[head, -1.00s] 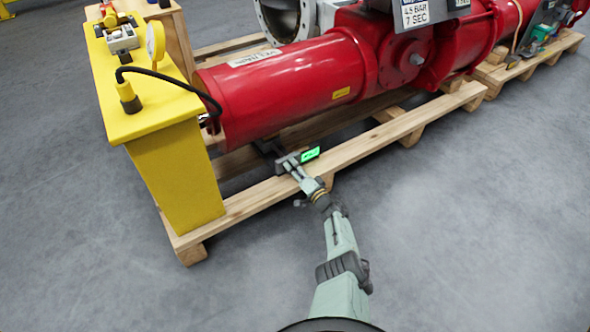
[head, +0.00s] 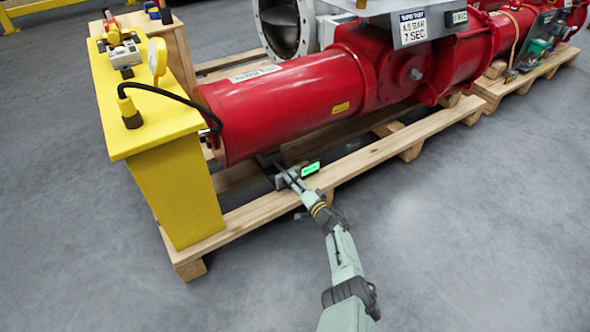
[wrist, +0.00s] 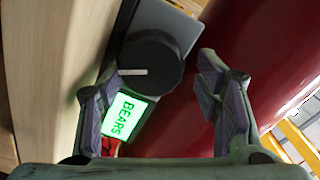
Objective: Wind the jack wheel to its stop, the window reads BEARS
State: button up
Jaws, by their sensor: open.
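The jack wheel (wrist: 150,65) is a round black knob with a white line across its face, on a dark grey block in the wrist view. Beside it a lit green window (wrist: 124,116) reads BEARS; it also glows in the head view (head: 310,169), too small to read there. My gripper (wrist: 160,75) is open, its two fingers apart on either side of the wheel in the picture. I cannot tell whether either finger touches it. In the head view my gripper (head: 285,178) is low beside the red cylinder, and the wheel is hard to make out.
The red actuator cylinder (head: 275,115) lies just above the block on a wooden pallet (head: 250,212). A yellow stand (head: 175,185) with a gauge and black hose is at left. Open grey floor lies at front and right.

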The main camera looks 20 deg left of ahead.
notch_tip(320, 180, up, 9)
dwell(0.4)
jog(key=shift+o, duration=0.2)
